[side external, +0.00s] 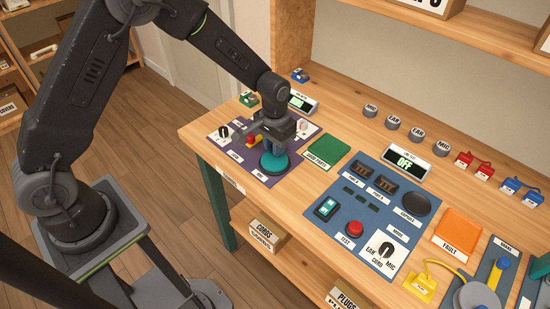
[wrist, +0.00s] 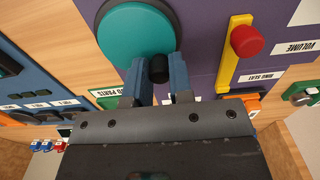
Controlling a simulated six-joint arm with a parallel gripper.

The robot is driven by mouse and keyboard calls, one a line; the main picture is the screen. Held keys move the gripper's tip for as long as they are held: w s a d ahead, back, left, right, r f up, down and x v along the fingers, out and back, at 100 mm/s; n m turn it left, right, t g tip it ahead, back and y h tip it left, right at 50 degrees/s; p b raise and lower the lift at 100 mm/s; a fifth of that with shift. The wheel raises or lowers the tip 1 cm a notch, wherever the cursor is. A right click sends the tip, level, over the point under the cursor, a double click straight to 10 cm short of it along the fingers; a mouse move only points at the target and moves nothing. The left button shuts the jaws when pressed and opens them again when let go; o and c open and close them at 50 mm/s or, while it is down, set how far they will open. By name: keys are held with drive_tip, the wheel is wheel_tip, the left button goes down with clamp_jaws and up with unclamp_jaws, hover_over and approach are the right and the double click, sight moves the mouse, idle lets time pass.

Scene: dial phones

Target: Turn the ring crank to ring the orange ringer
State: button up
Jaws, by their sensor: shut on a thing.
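The crank is a round teal disc (side external: 274,164) with a small black knob, on the purple panel (side external: 262,182); the disc also shows in the wrist view (wrist: 135,32), with its knob (wrist: 159,70) near the rim. My gripper (side external: 273,143) is above the disc's far side. In the wrist view my gripper (wrist: 160,72) has one finger on each side of the knob and is shut on it. An orange piece (wrist: 250,103) shows partly at the panel's edge in the wrist view; I cannot tell if it is the ringer.
A yellow bar with a red knob (wrist: 246,41) stands close beside the disc. A green mat (side external: 327,152) and a blue panel (side external: 375,205) lie to the right. A display reading OFF (side external: 405,163) stands behind the blue panel. An orange FAULT tray (side external: 459,231) lies farther right.

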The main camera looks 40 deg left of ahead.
drive_tip(key=o, duration=0.6)
drive_tip(key=shift+r, duration=4)
drive_tip(key=shift+s+r, duration=0.1)
wheel_tip(320, 180, up, 7)
drive_tip(key=t, duration=0.1)
hover_over(263, 157)
drive_tip(key=s+a+r+t, duration=0.2)
drive_tip(key=s+r, duration=0.5)
drive_tip(key=s+r+t, duration=0.1)
drive_tip(key=s, duration=0.3)
drive_tip(key=s+a+r, duration=0.1)
drive_tip(key=s, duration=0.4)
drive_tip(key=s+r+t, duration=0.1)
drive_tip(key=s, duration=0.3)
drive_tip(key=shift+s+a+t, duration=0.15)
drive_tip(key=shift+s+t, duration=0.15)
drive_tip(key=shift+s, duration=0.1)
